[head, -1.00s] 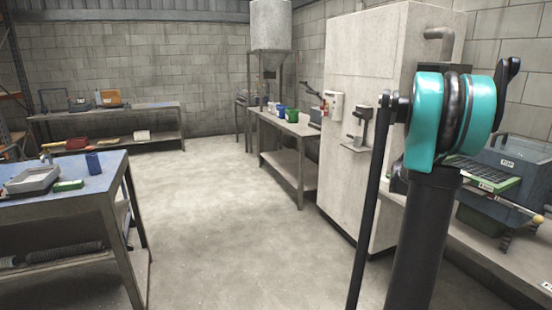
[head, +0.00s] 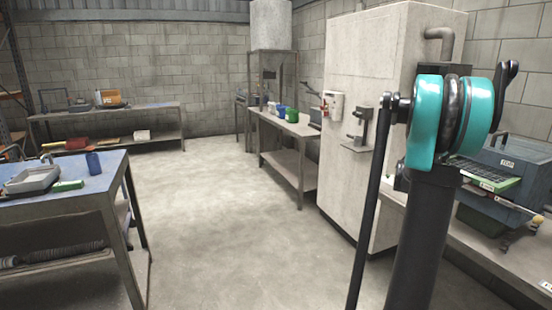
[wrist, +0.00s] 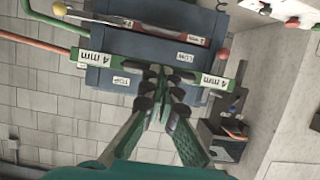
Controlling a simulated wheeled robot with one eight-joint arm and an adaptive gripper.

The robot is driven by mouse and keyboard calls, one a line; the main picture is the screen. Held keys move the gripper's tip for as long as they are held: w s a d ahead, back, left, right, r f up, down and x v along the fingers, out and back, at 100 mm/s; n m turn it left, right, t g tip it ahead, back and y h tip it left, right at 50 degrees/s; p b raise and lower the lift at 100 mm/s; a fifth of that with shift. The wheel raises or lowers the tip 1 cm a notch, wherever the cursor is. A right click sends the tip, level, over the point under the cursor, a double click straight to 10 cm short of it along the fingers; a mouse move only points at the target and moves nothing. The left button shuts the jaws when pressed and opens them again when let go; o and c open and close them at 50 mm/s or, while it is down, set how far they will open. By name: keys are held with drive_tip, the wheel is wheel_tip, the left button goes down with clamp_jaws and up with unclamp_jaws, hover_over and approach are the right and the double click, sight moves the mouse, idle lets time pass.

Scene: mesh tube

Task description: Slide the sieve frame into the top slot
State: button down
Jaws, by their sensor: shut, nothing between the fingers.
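The sieve frame is green with dark mesh and shows in the head view (head: 490,182), lying flat and sticking out of the front of a blue-grey housing (head: 520,160). In the wrist view its green front bar (wrist: 90,57) carries "4 mm" labels at both ends. The "TOP" label (wrist: 121,80) on the housing is beside this bar, upside down in the picture. My gripper (wrist: 160,80) is shut and empty, its tips at the middle of the bar; whether they touch cannot be told. It is hidden in the head view. How deep the frame sits is unclear.
A red-fronted "2 mm" frame (wrist: 150,27) sits by the "LOW" label (wrist: 185,57). A yellow knob (wrist: 59,9) and an orange-red rod (wrist: 35,38) stick out near the housing. A white cabinet (head: 375,100) stands left of the bench.

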drive_tip(key=a, duration=0.1)
drive_tip(key=s+a, duration=0.1)
drive_tip(key=a, duration=0.1)
drive_tip(key=s+a, duration=0.1)
drive_tip(key=shift+a, duration=0.35)
idle(0.8)
drive_tip(key=s+a+f+n+y, duration=0.4)
drive_tip(key=s+a+f, duration=0.3)
drive_tip(key=a, duration=0.6)
drive_tip(key=s+a+f+n+y, duration=0.4)
drive_tip(key=s+a+f, duration=0.3)
drive_tip(key=s+a, duration=0.4)
drive_tip(key=s+a+f+n+g+y, duration=0.1)
drive_tip(key=s+a+f+n+y, duration=0.3)
drive_tip(key=a, duration=1.2)
drive_tip(key=s+f+n, duration=0.1)
drive_tip(key=s+f, duration=0.3)
drive_tip(key=s, duration=0.1)
drive_tip(key=shift+a+n+y, duration=0.2)
drive_tip(key=shift+n+y, duration=0.1)
drive_tip(key=shift+y, duration=0.1)
